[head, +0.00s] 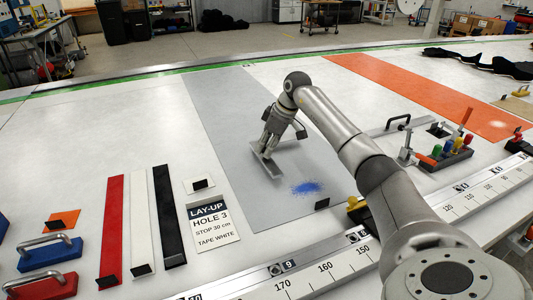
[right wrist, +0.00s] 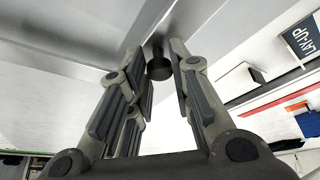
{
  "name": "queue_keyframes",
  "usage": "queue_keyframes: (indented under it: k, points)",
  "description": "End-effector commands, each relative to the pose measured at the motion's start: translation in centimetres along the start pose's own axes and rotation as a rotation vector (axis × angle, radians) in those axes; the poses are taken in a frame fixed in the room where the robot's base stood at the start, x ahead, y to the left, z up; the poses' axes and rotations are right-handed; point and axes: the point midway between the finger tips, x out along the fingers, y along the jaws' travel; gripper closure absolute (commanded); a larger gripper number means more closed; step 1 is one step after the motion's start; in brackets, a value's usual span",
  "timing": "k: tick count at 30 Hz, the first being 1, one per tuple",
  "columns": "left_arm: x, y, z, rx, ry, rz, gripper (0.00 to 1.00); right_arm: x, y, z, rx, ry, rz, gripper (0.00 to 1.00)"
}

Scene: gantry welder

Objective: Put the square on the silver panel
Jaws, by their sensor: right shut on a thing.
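The square, a grey metal L-shaped piece (head: 266,167), is at the silver panel (head: 235,115), over its middle part. I cannot tell whether it rests flat on the panel or hangs slightly above it. My right gripper (head: 272,143) points down and is shut on the square. In the right wrist view, the fingers (right wrist: 162,62) close around a dark round knob (right wrist: 159,70) under the pale metal of the square (right wrist: 62,66). The fingers partly hide the square in the head view. My left gripper is not in view.
A blue powder patch (head: 306,188) and a small black block (head: 322,203) lie on the panel near its front. Red (head: 112,230), white and black strips and a lay-up card (head: 212,222) lie to the left. A tool rack (head: 447,152) stands to the right.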

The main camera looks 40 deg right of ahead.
Motion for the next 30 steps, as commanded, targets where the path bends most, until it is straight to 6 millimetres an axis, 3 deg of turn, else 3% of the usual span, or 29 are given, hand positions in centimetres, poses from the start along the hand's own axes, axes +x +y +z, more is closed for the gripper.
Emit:
queue_keyframes:
  k: [6, 16, 17, 21, 30]
  points:
    - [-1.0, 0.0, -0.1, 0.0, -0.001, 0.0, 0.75, 2.7, 0.0, 1.0, 0.001, -0.001, -0.002, 1.0]
    - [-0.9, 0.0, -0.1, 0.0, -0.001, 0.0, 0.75, 3.1, 0.1, 1.2, 0.001, 0.001, 0.0, 1.0]
    - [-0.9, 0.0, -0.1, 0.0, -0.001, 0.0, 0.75, 3.2, 0.0, 1.2, 0.001, 0.0, 0.0, 0.79]
    - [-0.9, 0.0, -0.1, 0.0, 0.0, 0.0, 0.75, 3.1, 0.1, 1.2, 0.001, 0.0, 0.0, 0.61]
    - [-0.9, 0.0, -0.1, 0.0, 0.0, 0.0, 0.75, 3.1, 0.1, 1.2, 0.001, 0.0, 0.0, 0.58]
